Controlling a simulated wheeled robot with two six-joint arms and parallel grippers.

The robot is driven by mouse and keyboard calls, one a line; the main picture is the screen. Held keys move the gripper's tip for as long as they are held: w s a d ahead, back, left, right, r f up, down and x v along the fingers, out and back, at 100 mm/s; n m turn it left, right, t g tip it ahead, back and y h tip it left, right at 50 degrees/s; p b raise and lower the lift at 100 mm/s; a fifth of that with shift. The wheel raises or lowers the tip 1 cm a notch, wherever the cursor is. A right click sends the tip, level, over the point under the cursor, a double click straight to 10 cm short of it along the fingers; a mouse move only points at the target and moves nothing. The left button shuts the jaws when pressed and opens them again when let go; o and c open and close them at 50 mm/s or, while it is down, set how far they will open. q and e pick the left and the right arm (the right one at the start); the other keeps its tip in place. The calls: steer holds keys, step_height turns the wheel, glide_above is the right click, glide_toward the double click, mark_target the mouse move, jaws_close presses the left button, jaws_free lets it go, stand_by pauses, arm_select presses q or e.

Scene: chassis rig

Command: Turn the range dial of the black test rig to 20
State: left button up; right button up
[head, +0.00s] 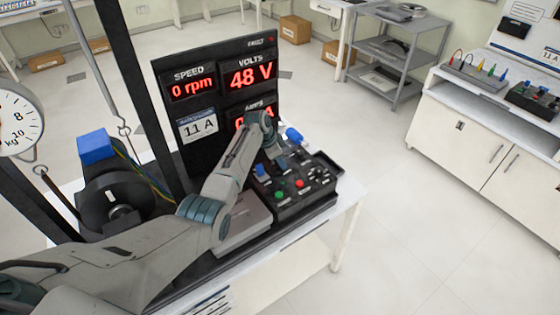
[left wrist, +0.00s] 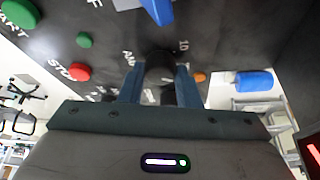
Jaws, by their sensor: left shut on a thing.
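The black test rig (head: 310,205) stands on the white table, with buttons and a blue lever on its panel. My left gripper (left wrist: 160,88) is over the panel, shut on a black knob (left wrist: 158,66), which appears to be the range dial. Its fingers are on either side of the knob. The mark "10" shows beside it and part of "AM" on the other side; other marks are hidden, and I cannot read the dial's setting. In the head view, my left wrist covers the dial. My right gripper is not in view.
Nearby are a red button (left wrist: 78,72), a green button (left wrist: 84,40), a blue lever (left wrist: 158,10) and a blue handle (left wrist: 252,80). The display board (head: 215,130) behind reads 0 rpm and 48 V; my arm partly covers amps. A motor (head: 115,200) stands left.

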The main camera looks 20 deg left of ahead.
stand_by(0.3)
arm_select(q)
steer(key=o, duration=1)
steer(key=b+v, duration=0.2)
steer(key=v, duration=0.8)
steer(key=shift+s+a+r+b, duration=0.1)
steer(key=shift+r+b, duration=0.25)
steer(key=shift+b, duration=0.05)
